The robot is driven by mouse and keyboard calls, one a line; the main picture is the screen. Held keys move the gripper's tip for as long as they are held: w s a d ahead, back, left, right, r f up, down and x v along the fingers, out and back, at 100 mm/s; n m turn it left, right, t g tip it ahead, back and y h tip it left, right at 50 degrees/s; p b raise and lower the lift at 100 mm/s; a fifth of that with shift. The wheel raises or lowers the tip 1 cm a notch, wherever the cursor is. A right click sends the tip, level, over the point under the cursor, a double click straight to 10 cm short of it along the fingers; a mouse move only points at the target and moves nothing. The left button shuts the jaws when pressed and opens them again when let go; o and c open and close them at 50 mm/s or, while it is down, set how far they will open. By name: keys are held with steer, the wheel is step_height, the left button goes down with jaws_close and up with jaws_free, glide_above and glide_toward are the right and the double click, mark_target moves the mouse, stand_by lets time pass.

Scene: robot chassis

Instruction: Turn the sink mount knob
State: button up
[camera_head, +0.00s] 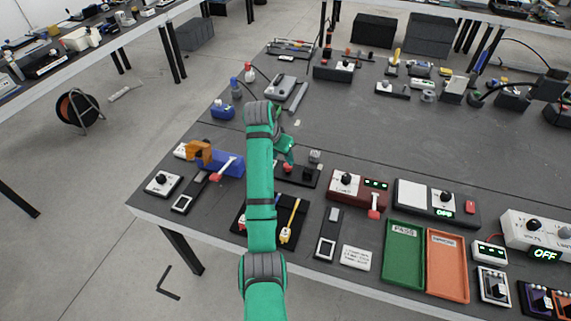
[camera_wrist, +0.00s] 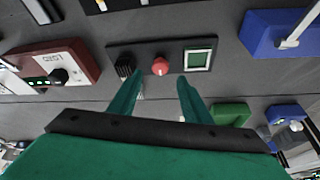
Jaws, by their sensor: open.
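A red round knob (camera_wrist: 160,66) sits in the middle of a black panel (camera_wrist: 145,48) in the wrist view. A black ribbed block (camera_wrist: 124,65) is to its left and a green-framed pale square (camera_wrist: 198,58) to its right. I take the red knob to be the sink mount knob, but cannot read a label. My gripper (camera_wrist: 160,80) is open and empty, its green fingertips apart near the panel's edge, with the knob showing between and beyond them. In the head view, my gripper (camera_head: 287,150) is over the panel (camera_head: 300,178), and partly hides it.
A maroon box with a black knob (camera_head: 345,180) stands right of the panel. A blue clamp-like device (camera_head: 220,162) stands to the left. Green (camera_head: 404,255) and orange (camera_head: 448,265) trays lie at the front right. The table's middle is mostly clear.

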mark_target(287, 166)
steer(key=x, duration=0.7)
steer(key=shift+w+f, duration=0.15)
steer(key=c, duration=1)
steer(key=shift+c, duration=0.2)
